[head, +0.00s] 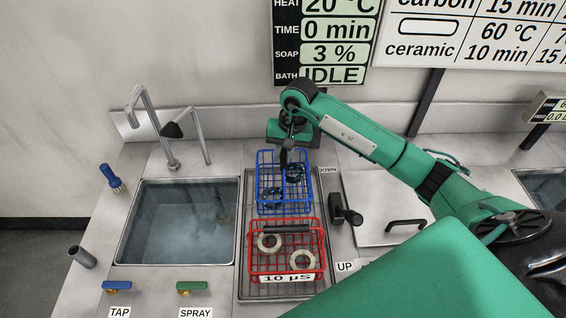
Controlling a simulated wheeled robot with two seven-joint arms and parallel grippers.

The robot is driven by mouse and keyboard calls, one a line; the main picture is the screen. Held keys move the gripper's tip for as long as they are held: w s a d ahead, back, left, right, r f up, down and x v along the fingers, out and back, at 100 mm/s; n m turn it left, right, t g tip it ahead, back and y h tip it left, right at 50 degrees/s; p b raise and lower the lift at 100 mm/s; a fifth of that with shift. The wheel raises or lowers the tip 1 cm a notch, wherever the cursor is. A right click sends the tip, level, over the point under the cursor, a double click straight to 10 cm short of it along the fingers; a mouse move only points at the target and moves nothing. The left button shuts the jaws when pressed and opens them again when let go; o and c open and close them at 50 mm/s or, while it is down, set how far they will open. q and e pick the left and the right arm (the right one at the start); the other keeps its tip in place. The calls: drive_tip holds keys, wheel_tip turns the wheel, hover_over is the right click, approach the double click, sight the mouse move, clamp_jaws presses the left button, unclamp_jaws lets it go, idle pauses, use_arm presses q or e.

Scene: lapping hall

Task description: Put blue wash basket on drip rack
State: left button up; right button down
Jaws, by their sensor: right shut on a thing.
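The blue wash basket (284,196) is a wire basket with dark ring-shaped parts inside. It is at the far half of a metal drip tray, likely the drip rack (243,262), just behind a red wire basket. I cannot tell whether its bottom touches the tray or hangs slightly above it. My right gripper (286,158) reaches in from the right and is shut on the blue basket at its far upper part. The fingertips are small and partly hidden. My left gripper is not in view.
The red basket (288,252) with pale rings fills the tray's near half. A water-filled sink (178,225) with taps lies left. A black lever (346,211) and a lidded steel panel (385,205) stand right. TAP (117,286) and SPRAY (192,287) handles sit in front.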

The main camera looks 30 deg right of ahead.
drive_tip(key=shift+f+p, duration=0.85)
drive_tip(key=shift+f, duration=1.9)
drive_tip(key=shift+f+b, duration=0.15)
drive_tip(key=shift+b, duration=0.15)
drive_tip(key=c, duration=1.3)
unclamp_jaws()
drive_tip(key=shift+c, duration=0.2)
